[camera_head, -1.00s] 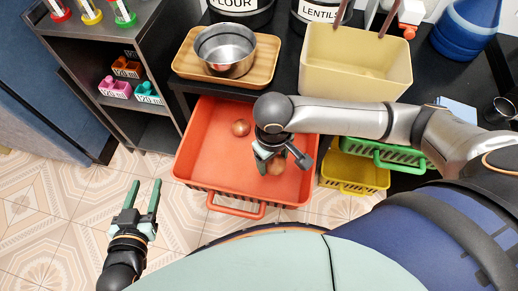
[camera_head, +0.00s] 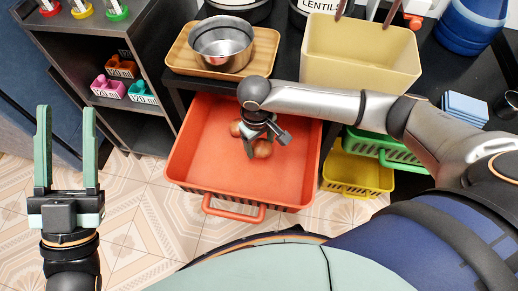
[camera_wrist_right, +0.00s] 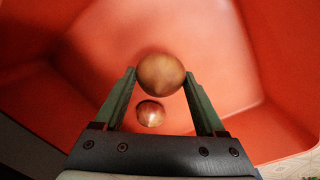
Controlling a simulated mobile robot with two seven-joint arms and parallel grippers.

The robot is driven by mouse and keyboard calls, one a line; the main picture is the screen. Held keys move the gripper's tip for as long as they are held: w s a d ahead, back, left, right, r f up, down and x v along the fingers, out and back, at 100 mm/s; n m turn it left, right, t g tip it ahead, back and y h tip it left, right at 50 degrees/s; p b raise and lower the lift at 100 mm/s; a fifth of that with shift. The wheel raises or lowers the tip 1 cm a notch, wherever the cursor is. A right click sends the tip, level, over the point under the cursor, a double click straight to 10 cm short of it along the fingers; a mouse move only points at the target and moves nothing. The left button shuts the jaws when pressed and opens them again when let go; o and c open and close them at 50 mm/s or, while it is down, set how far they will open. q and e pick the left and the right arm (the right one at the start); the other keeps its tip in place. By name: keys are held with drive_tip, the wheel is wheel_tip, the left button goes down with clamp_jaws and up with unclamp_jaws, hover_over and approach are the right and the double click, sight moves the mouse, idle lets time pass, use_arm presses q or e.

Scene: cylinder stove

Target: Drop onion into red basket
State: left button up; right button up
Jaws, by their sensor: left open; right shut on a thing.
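The red basket (camera_head: 208,165) is an open drawer-like bin below the counter. My right gripper (camera_head: 258,143) is inside its outline from above, shut on a brown onion (camera_head: 263,150). In the right wrist view the held onion (camera_wrist_right: 160,74) sits between the fingertips (camera_wrist_right: 160,85). A second onion (camera_head: 235,128) lies on the basket floor, partly hidden by my right gripper; it also shows in the right wrist view (camera_wrist_right: 151,113). How high the held onion is above the floor is hard to tell. My left gripper (camera_head: 66,115) is open and empty, left of the basket.
A yellow basket (camera_head: 352,175) and a green basket (camera_head: 385,148) are right of the red one. The counter holds a metal pot (camera_head: 222,42) on a wooden tray (camera_head: 263,50) and a cream bin (camera_head: 360,60). A dark shelf (camera_head: 128,130) stands at left.

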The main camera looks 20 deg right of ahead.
sight(259, 148)
drive_tip(key=shift+w+f, duration=0.25)
drive_tip(key=shift+f, duration=0.05)
drive_tip(key=f+b, duration=0.1)
drive_tip(key=f, duration=0.2)
drive_tip(key=shift+w+b, duration=0.2)
drive_tip(key=shift+b, duration=0.2)
drive_tip(key=shift+f, duration=0.3)
use_arm(q)
drive_tip(key=s+r+m+h, duration=0.1)
drive_tip(key=s+m+h, duration=0.1)
drive_tip(key=s+r+m+h, duration=0.1)
drive_tip(key=h, duration=0.1)
drive_tip(key=shift+s+d+r, duration=0.15)
drive_tip(key=shift+d+r, duration=0.15)
drive_tip(key=shift+r, duration=0.05)
use_arm(e)
drive_tip(key=shift+f, duration=0.55)
drive_tip(key=o, duration=1.4)
use_arm(q)
drive_tip(key=shift+r, duration=0.2)
